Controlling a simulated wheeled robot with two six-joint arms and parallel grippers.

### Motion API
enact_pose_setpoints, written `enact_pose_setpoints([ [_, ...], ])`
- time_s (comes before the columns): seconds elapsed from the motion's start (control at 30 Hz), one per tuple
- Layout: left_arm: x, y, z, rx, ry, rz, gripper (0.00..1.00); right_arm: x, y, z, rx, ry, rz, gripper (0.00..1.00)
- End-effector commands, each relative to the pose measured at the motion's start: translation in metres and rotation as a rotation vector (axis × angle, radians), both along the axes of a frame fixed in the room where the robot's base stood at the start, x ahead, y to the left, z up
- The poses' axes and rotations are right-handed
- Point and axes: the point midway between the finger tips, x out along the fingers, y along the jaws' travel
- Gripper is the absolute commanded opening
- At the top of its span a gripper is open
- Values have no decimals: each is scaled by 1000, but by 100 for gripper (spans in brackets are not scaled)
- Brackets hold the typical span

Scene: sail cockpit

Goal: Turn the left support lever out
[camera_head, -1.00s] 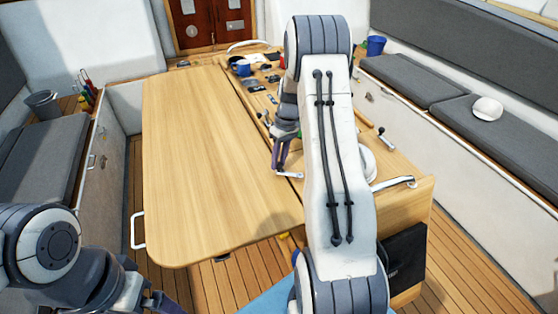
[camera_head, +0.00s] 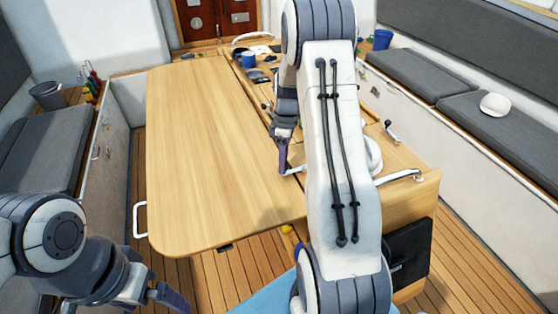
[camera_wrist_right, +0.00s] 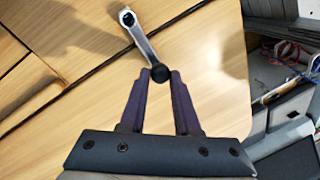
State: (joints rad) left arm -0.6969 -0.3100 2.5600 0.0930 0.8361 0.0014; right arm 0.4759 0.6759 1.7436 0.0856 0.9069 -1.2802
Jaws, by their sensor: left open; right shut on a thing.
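The left support lever (camera_wrist_right: 143,42) is a short metal arm with a dark round pivot end and a black ball knob in the right wrist view. It lies over the wooden table top near a seam. My right gripper (camera_wrist_right: 160,74) has its purple fingertips closed around the knob. In the head view this gripper (camera_head: 285,168) reaches down to the lever (camera_head: 297,170) at the table's middle strip, partly behind my right arm. My left gripper (camera_head: 168,296) is open and empty at the lower left, over the floor, partly cut off by the picture's edge.
The wide table leaf (camera_head: 205,150) is raised and bare. Another lever (camera_head: 391,131) stands on the right side of the table. A blue mug (camera_head: 248,60) and small items lie at the table's far end. Grey benches (camera_head: 455,75) flank both sides.

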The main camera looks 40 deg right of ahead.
Motion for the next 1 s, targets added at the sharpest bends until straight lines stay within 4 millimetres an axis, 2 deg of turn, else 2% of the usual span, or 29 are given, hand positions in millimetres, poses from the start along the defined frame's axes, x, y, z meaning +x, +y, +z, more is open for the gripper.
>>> enact_pose_setpoints([
  [0.47,0,0,0,0,0,0,100,-2,-3,0,-6,0,16,0],
  [0.5,0,0,0,0,0,0,100,-2,-3,0,-6,0,16,34],
  [0.57,0,0,0,0,0,0,100,-2,-3,0,-6,0,16,57],
  [0.6,0,0,0,0,0,0,100,-2,-3,0,-5,-1,16,60],
  [0.87,0,0,0,0,0,0,100,0,0,0,-3,-1,18,60],
  [1.0,0,0,-3,0,0,0,100,2,-1,7,-4,-3,17,60],
])
